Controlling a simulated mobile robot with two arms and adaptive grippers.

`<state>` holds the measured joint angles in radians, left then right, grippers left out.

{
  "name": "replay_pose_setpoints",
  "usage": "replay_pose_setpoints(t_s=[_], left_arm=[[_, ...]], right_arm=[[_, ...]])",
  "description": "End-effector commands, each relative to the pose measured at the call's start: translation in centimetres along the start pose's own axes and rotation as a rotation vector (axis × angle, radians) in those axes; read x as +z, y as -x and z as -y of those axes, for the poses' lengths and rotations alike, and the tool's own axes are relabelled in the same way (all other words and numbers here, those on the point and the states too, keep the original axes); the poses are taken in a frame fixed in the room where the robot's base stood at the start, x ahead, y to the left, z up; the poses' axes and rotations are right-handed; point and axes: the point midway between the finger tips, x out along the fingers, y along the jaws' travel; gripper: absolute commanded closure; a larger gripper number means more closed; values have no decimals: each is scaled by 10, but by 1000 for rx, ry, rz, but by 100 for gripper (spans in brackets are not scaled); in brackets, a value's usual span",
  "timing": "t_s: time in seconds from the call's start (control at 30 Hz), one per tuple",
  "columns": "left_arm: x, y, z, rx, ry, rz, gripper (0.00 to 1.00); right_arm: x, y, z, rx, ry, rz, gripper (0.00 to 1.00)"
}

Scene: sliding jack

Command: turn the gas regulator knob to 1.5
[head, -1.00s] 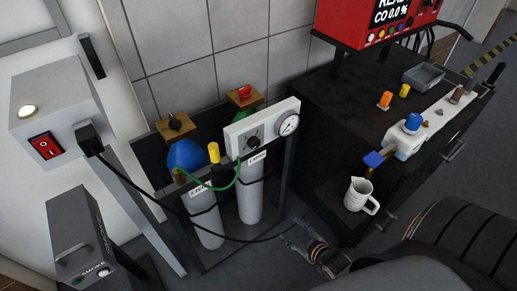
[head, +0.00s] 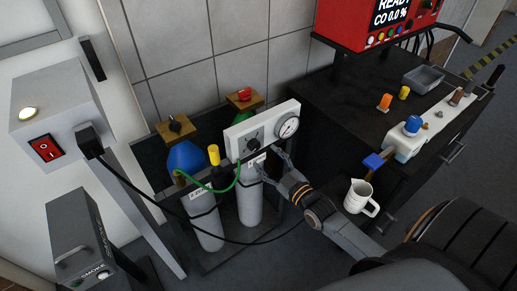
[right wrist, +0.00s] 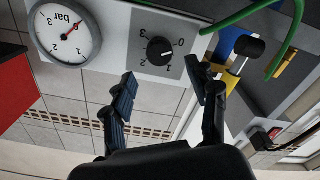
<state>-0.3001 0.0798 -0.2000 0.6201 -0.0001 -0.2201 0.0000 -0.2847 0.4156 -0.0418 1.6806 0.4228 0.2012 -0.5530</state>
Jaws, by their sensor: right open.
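The gas regulator is a white panel (head: 234,142) above the gas cylinders, with a black knob (head: 254,144) and a round gauge (head: 288,127). In the right wrist view the knob (right wrist: 160,50) sits on a grey square marked 0 to 3. Its white mark appears to face right, toward the 0 and 1 side; the exact reading is unclear. The gauge (right wrist: 66,33) has a red needle near its 0. My right gripper (head: 268,164) is open just below the panel. In its wrist view the fingers (right wrist: 164,88) stand apart, nearer than the knob and not visibly touching it.
Two grey cylinders (head: 249,200) stand below the panel, with a green hose (head: 222,190) beside it. A yellow-topped valve (head: 213,155) is left of the panel. A dark cabinet (head: 320,95) with a white jug (head: 359,196) stands to the right.

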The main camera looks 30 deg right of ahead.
Motion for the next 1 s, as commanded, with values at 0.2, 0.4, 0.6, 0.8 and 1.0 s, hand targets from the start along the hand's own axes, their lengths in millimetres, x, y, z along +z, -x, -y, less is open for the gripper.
replay_pose_setpoints(t_s=[0.2,0.4,0.6,0.8,1.0], left_arm=[[0,2,0,0,0,0,60],[0,3,0,0,0,0,60],[0,3,0,0,0,0,60],[0,3,0,0,0,0,60],[0,3,0,0,0,0,60]], right_arm=[[0,-37,0,0,1,-1,42],[0,-52,0,0,0,1,42],[1,-54,1,-1,-1,1,42],[0,-54,1,-1,0,1,56],[0,-54,1,-1,0,1,96]])
